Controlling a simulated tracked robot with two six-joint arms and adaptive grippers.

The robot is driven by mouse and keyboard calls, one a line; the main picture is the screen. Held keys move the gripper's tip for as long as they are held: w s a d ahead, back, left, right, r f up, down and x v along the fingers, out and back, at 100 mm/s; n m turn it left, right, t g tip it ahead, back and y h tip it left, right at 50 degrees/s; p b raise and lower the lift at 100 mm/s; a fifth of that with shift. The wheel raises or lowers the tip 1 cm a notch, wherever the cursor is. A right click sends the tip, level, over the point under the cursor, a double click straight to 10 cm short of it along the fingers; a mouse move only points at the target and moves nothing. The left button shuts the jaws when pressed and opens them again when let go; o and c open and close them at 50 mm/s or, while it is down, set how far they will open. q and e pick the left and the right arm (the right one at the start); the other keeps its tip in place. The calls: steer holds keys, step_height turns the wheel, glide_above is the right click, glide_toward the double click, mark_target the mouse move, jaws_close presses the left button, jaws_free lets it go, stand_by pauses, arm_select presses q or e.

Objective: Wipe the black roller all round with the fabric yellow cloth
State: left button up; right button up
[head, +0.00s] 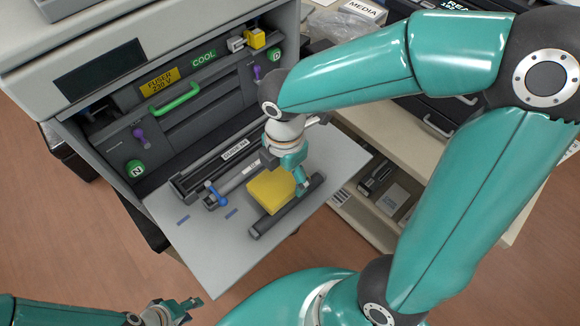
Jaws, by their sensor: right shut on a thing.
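The black roller (268,224) lies slantwise on the grey fold-down tray (195,253) of the printer, near its front edge. The yellow cloth (268,192) lies against and partly over the middle of the roller, hiding part of it; both roller ends show. My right gripper (300,182) points down at the cloth's right side and is shut on it; the exact grip is partly hidden. My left gripper (188,310) is low at the bottom left, away from the tray, with its fingers apart and nothing between them.
Other dark and grey cartridge units (225,170) with a blue handle lie behind the cloth. The open printer (190,110) stands behind, with a green handle (175,98). A shelf unit (405,145) is at the right. The tray's left front is bare.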

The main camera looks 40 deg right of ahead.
steer(key=shift+f+b, duration=0.5)
steer(key=shift+f, duration=0.1)
stand_by(0.6)
steer(key=shift+s+r, duration=0.1)
steer(key=shift+s, duration=0.05)
steer(key=shift+s+r, duration=0.1)
steer(key=shift+s, duration=0.25)
steer(key=shift+s, duration=0.25)
steer(key=shift+s, duration=0.4)
steer(key=shift+d, duration=0.1)
steer(key=shift+s+f, duration=0.25)
steer(key=shift+s, duration=0.3)
